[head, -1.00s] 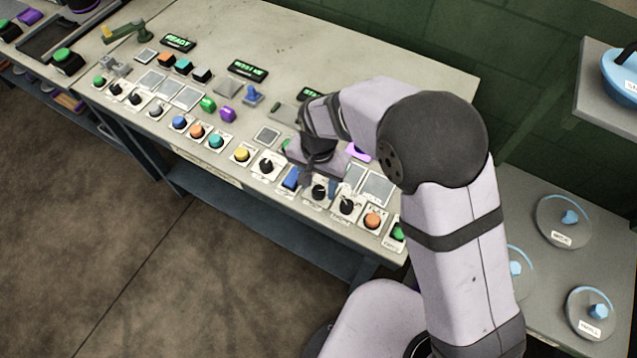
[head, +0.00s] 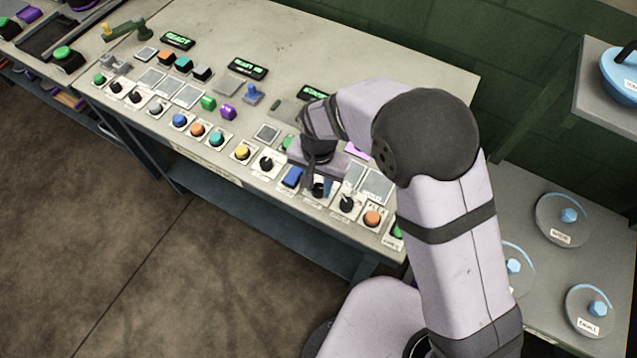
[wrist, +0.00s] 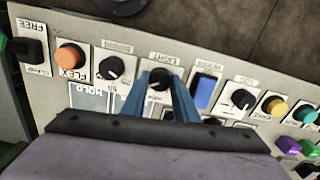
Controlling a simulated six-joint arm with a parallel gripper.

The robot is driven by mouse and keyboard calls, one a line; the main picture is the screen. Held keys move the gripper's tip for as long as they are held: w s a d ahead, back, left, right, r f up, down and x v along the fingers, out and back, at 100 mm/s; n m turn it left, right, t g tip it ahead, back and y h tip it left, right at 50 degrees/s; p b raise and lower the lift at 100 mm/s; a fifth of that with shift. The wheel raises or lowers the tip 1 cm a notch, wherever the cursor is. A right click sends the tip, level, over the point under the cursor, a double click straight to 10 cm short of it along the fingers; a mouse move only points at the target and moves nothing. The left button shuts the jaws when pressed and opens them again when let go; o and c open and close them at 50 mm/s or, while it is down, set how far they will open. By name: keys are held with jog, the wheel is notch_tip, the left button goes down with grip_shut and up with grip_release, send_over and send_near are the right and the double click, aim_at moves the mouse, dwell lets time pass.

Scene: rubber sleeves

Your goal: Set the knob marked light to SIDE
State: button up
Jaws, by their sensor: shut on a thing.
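The black knob marked LIGHT (wrist: 159,79) sits on its pale label plate near the bench's front edge in the wrist view. It also shows in the head view (head: 318,190), partly covered by my gripper. My gripper (wrist: 163,80) has its two blue fingers on either side of this knob, shut on it. In the head view my gripper (head: 318,182) points down at the knob from above. The pointer direction and the SIDE mark are too small or hidden to read.
A blue rocker switch (wrist: 203,91) stands close on one side of the knob, and another black knob (wrist: 110,68) on the other. An orange FLEX button (wrist: 70,57) lies farther along.

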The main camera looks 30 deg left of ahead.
aim_at(319, 188)
jog(key=n, duration=0.5)
jog(key=shift+n, duration=0.4)
jog(key=n, duration=0.5)
jog(key=shift+n+b, duration=0.3)
jog(key=shift+b, duration=0.05)
jog(key=o, duration=1.1)
jog(key=shift+c, duration=0.2)
jog(key=shift+r, duration=0.1)
jog(key=shift+r+b, duration=1.1)
jog(key=shift+r, duration=2.5)
